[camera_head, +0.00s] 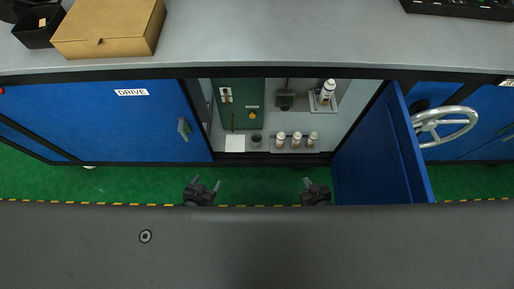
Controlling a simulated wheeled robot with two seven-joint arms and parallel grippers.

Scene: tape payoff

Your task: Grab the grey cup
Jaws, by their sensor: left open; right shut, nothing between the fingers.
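A small grey cup (256,140) stands on the floor of the open cabinet compartment, left of a row of small white bottles (296,139) and right of a white sheet (235,144). My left gripper (203,184) is open and empty, in front of and below the cabinet, to the left of the cup. My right gripper (307,181) is shut and empty, in front of the cabinet, to the right of the cup. Both grippers are well apart from the cup.
A blue cabinet door (374,155) stands open on the right, beside a silver handwheel (444,124). A closed blue door (140,125) marked DRIVE is on the left. A green panel (239,102) and a bottle on a holder (327,93) are inside. A cardboard box (108,27) sits on the grey countertop (270,38).

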